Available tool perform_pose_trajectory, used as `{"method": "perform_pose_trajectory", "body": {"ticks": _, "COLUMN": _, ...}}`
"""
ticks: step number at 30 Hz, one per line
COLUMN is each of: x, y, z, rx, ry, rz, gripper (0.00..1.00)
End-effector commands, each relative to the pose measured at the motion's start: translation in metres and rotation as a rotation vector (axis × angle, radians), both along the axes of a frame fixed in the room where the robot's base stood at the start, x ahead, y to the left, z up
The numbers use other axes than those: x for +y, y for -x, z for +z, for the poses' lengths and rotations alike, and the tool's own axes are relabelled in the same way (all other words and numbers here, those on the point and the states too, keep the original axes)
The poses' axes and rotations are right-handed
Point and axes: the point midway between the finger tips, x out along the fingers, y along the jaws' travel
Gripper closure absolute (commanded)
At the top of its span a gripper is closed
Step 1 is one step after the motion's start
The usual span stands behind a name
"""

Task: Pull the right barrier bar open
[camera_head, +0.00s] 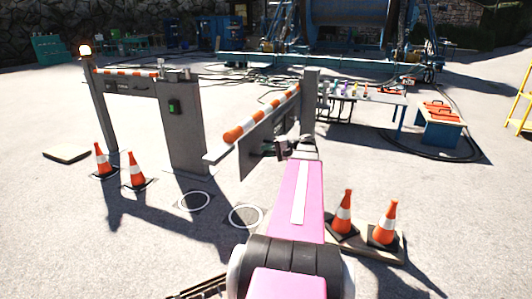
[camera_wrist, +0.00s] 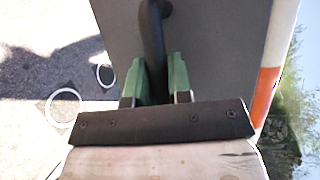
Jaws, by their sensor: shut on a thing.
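The right barrier bar (camera_head: 262,115), striped orange and white, is hinged at the grey right post (camera_head: 309,95). It stands at an angle, its free end towards me and away from the middle pillar (camera_head: 182,125). A grey panel (camera_head: 255,148) hangs under it. My gripper (camera_head: 276,148) is at this panel. In the wrist view my gripper's green fingers (camera_wrist: 156,78) are shut on a black handle (camera_wrist: 152,30) on the grey panel (camera_wrist: 210,50). The striped bar (camera_wrist: 274,65) runs along the right there. The handle's lower part is hidden between the fingers.
The left barrier bar (camera_head: 125,73) lies across between the left post (camera_head: 101,110) and the pillar. Cones stand at the left (camera_head: 135,171) and right (camera_head: 383,225). A table (camera_head: 392,98) stands behind the right post. White-ringed floor marks (camera_head: 245,216) lie on open pavement.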

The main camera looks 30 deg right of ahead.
Motion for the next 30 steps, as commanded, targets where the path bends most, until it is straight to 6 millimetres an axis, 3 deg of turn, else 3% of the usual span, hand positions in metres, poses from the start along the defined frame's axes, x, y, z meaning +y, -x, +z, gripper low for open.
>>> {"method": "perform_pose_trajectory", "body": {"ticks": 5, "x": -0.001, "y": -0.002, "z": -0.001, "rx": 0.001, "ry": 0.003, "rz": -0.003, "gripper": 1.0}}
{"method": "perform_pose_trajectory", "body": {"ticks": 6, "x": -0.001, "y": -0.002, "z": -0.001, "rx": 0.001, "ry": 0.003, "rz": -0.003, "gripper": 0.78}}
{"method": "perform_pose_trajectory", "body": {"ticks": 8, "x": -0.001, "y": -0.002, "z": -0.001, "rx": 0.001, "ry": 0.003, "rz": -0.003, "gripper": 0.58}}
{"method": "perform_pose_trajectory", "body": {"ticks": 9, "x": -0.001, "y": -0.002, "z": -0.001, "rx": 0.001, "ry": 0.003, "rz": -0.002, "gripper": 0.56}}
{"method": "perform_pose_trajectory", "body": {"ticks": 20, "x": -0.006, "y": 0.002, "z": 0.001, "rx": 0.0, "ry": 0.001, "rz": -0.001, "gripper": 0.56}}
{"method": "perform_pose_trajectory", "body": {"ticks": 30, "x": -0.055, "y": 0.027, "z": 0.012, "rx": -0.001, "ry": 0.002, "rz": -0.004, "gripper": 0.56}}
